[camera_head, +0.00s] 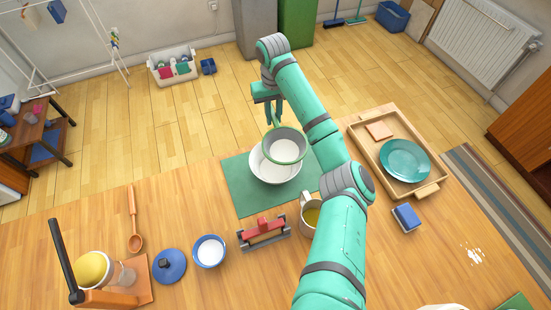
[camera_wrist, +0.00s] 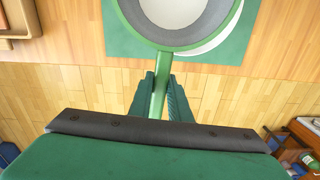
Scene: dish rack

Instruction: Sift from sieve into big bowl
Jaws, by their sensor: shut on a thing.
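The sieve (camera_head: 286,146) has a green rim and a grey bowl. My gripper (camera_head: 273,117) is shut on its green handle, which also shows between the fingers in the wrist view (camera_wrist: 159,95). The sieve is over the white big bowl (camera_head: 262,172) and hides part of it. In the wrist view the sieve's round rim (camera_wrist: 180,45) overlaps the bowl's edge (camera_wrist: 222,38). The bowl stands on a green mat (camera_head: 237,185). White contents show in the sieve and bowl; how much is in each I cannot tell.
A small blue-rimmed bowl (camera_head: 209,251) of white stuff, a blue lid (camera_head: 169,266), a wooden spoon (camera_head: 134,237) and a red-and-grey device (camera_head: 264,233) are nearby. A mug (camera_head: 311,216) is close to my arm. A wooden tray (camera_head: 371,150) with a teal plate (camera_head: 404,160) lies right.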

